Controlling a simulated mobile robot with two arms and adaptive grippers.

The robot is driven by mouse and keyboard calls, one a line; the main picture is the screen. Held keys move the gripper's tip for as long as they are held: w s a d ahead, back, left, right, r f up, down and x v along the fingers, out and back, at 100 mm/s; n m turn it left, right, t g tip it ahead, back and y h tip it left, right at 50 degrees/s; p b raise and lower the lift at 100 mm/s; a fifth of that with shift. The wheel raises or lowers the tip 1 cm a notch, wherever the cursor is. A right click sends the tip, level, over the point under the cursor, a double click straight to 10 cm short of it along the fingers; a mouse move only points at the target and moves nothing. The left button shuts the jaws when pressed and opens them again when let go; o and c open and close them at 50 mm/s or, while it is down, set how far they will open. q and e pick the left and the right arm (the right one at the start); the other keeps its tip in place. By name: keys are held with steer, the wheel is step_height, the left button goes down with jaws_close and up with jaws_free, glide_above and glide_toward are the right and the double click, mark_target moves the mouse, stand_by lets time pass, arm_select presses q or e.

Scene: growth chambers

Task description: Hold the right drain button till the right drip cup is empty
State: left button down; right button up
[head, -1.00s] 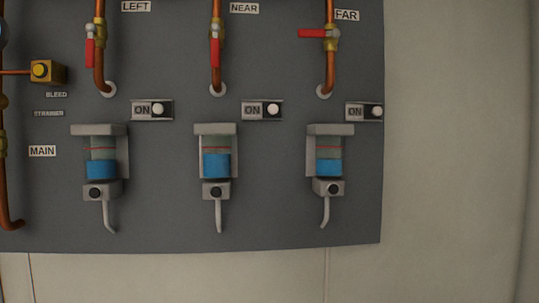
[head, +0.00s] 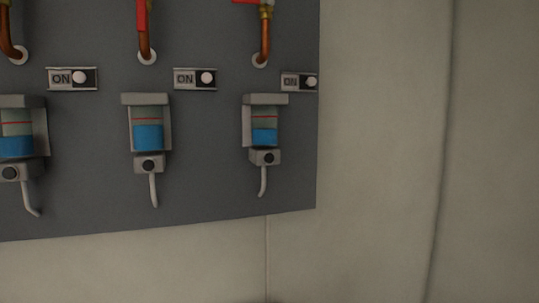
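The rightmost drip cup (head: 264,135) hangs on the grey panel in the head view, with blue liquid filling about its lower half, below a red line. Its round black drain button (head: 268,158) is on the grey block under the cup, and nothing touches it. A bent white drain spout (head: 263,182) hangs below. The middle drip cup (head: 148,135) and the left drip cup (head: 16,145) also hold blue liquid. Neither of my grippers is in view.
The grey panel (head: 220,195) ends right of the rightmost cup, with bare pale wall (head: 385,150) beyond. Slide switches marked ON, such as the right one (head: 311,82), sit above the cups. Copper pipes (head: 264,40) come down above.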

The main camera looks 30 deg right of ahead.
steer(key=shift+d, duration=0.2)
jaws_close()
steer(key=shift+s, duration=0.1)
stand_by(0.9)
